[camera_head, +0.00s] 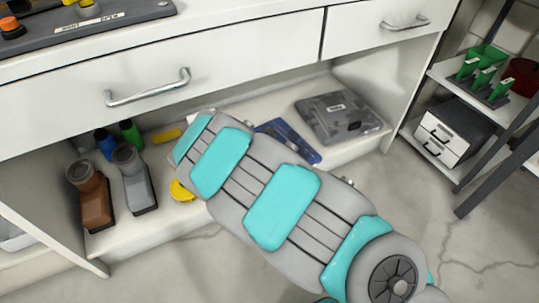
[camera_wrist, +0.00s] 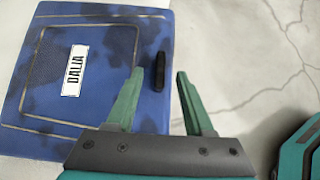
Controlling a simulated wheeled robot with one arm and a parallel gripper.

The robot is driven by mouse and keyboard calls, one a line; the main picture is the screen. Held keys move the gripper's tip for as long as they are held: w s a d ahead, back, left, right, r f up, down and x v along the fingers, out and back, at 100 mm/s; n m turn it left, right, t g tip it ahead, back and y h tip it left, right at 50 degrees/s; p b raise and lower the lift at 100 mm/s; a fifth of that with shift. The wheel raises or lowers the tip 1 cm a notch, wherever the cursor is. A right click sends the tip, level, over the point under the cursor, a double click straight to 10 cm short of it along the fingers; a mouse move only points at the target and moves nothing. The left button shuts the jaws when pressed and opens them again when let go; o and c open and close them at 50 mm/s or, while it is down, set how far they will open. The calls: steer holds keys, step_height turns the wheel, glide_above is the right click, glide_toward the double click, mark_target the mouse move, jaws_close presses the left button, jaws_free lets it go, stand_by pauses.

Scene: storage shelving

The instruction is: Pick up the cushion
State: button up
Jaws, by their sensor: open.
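I cannot make out a cushion for certain in either view. My gripper (camera_wrist: 160,74) shows in the wrist view with its two green fingers apart and nothing held between them. The fingertips are over the right edge of a blue mottled case (camera_wrist: 105,50) with a white "DALIA" label. The case's black handle (camera_wrist: 160,68) appears between the fingertips; I cannot tell whether they touch it. In the head view a blue case (camera_head: 290,140) lies on the low shelf, partly hidden by my grey and turquoise arm, which also hides my gripper.
The low shelf (camera_head: 240,103) also holds a grey case (camera_head: 340,115), brown (camera_head: 88,190) and grey (camera_head: 133,178) bottle-like objects, and yellow items (camera_head: 180,190). Drawers (camera_head: 250,55) overhang it. A rack (camera_head: 465,95) stands at right. The cracked floor (camera_head: 480,240) is clear at lower right.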

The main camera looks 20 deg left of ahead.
steer(key=x, duration=0.2)
steer(key=shift+w+d+f, duration=0.1)
steer(key=shift+f, duration=0.15)
steer(key=shift+c, duration=0.2)
jaws_close()
stand_by(0.9)
